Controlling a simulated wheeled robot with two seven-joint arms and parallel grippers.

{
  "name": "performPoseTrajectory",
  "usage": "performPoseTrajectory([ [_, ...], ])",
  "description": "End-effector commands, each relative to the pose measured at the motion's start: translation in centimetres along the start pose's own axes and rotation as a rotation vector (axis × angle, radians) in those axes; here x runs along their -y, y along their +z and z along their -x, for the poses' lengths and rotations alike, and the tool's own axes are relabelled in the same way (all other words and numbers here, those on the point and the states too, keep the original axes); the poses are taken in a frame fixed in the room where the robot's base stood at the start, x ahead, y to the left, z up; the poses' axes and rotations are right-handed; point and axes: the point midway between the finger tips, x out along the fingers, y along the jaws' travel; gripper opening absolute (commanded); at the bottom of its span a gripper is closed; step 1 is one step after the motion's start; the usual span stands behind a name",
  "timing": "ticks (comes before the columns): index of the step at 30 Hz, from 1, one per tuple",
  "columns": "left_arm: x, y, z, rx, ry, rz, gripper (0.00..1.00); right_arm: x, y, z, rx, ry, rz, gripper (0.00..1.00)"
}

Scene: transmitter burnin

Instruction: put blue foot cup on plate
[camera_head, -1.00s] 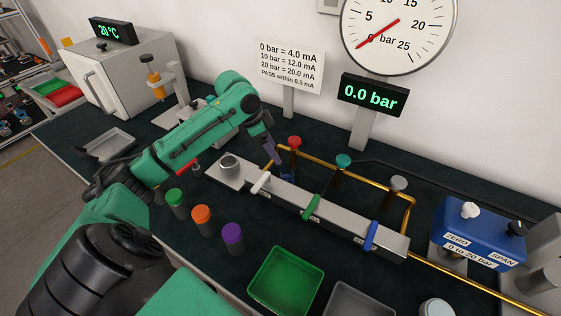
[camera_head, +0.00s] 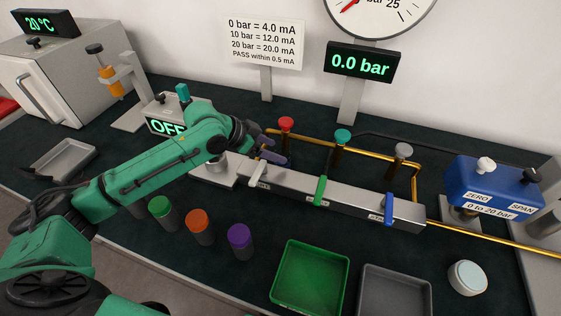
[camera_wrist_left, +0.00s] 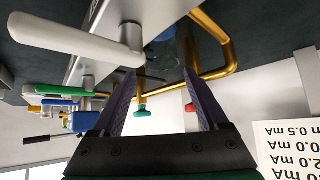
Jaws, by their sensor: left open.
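My left gripper (camera_head: 284,147) is open, with its dark purple fingers beside the red-capped post (camera_head: 286,125) behind the valve bar. In the left wrist view the gripper (camera_wrist_left: 160,73) has no object clearly held between its fingertips. A dark blue patch (camera_wrist_left: 165,34) shows beyond the fingertips; it may be the blue foot, but its shape is unclear. The red cap (camera_wrist_left: 190,107) shows there between the fingers. I cannot single out a plate for certain. A pale round-topped piece (camera_head: 467,277) stands at front right. My right gripper is not in view.
A brass pipe (camera_head: 370,155) runs behind the steel valve bar (camera_head: 345,197), whose white lever (camera_head: 259,170) is close to the gripper. Green (camera_head: 160,209), orange (camera_head: 200,224) and purple-topped (camera_head: 240,238) cylinders stand in front. A green tray (camera_head: 311,284) and grey tray (camera_head: 396,292) lie front right.

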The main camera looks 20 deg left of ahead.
Motion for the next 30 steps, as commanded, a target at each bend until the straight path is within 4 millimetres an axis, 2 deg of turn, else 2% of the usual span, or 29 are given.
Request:
performPoseTrajectory([
  [6, 0.1, 0.6, -3.8, -0.001, 0.003, 0.002, 0.77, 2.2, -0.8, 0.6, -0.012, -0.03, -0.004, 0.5],
  [9, 0.1, 0.6, -5.0, 0.0, 0.002, -0.001, 0.77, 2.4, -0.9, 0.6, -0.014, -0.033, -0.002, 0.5],
  [15, 0.2, 0.7, -5.2, 0.001, 0.0, -0.001, 0.77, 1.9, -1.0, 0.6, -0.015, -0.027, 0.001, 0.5],
  [17, 0.2, 0.7, -5.2, 0.001, 0.0, -0.001, 0.54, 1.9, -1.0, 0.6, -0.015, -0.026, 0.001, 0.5],
  [18, 0.2, 0.7, -5.2, 0.001, 0.0, -0.001, 0.39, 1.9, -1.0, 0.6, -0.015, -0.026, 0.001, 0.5],
  [21, 0.2, 0.7, -5.2, 0.001, 0.0, -0.001, 0.07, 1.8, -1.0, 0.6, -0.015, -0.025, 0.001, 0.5],
  [22, 0.2, 0.7, -5.2, 0.001, 0.0, -0.001, 0.07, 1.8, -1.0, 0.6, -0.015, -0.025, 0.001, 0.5],
  [23, 0.2, 0.7, -5.1, 0.001, 0.0, -0.001, 0.0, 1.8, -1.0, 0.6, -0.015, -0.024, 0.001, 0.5],
  [30, 0.2, 0.4, -4.9, 0.0, 0.0, -0.001, 0.0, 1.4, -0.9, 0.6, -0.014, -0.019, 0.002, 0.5],
])
